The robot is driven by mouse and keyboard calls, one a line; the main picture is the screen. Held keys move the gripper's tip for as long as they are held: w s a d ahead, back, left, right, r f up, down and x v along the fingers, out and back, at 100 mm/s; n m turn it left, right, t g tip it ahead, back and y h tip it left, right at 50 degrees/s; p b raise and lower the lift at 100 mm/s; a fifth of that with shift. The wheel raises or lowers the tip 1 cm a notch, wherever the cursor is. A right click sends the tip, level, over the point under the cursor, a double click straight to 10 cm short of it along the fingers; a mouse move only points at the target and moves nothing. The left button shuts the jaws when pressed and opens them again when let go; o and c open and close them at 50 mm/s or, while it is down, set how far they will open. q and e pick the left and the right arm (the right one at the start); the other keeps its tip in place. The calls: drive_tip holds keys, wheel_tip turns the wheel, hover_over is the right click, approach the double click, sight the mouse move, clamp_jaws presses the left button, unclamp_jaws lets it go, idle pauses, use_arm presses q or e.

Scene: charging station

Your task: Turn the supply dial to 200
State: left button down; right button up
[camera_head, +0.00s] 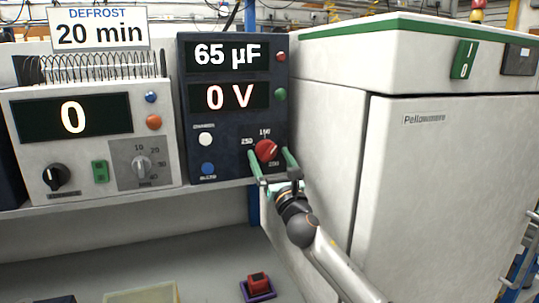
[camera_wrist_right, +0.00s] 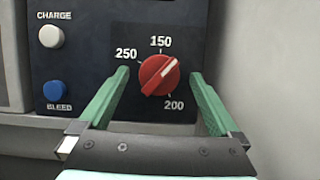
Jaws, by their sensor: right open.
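The supply dial (camera_head: 266,150) is a red round knob low on the dark blue supply unit (camera_head: 231,184). In the right wrist view the dial (camera_wrist_right: 158,76) has a white pointer line aimed to the upper right, between the 150 mark at the top and the 200 mark at the lower right. The 250 mark is at its left. My right gripper (camera_head: 270,158) is open. In the wrist view its green fingers (camera_wrist_right: 160,82) stand on either side of the dial, with gaps to the knob. My left gripper is not in view.
The supply's displays read 65 µF and 0 V (camera_head: 229,97). A white CHARGE button (camera_wrist_right: 51,36) and a blue BLEED button (camera_wrist_right: 54,91) sit left of the dial. A white timer unit (camera_head: 90,160) stands at left. A large white cabinet (camera_head: 440,180) rises close at right.

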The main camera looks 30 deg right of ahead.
drive_tip(key=shift+w+r, duration=0.15)
drive_tip(key=shift+w, duration=0.2)
drive_tip(key=c, duration=1.4)
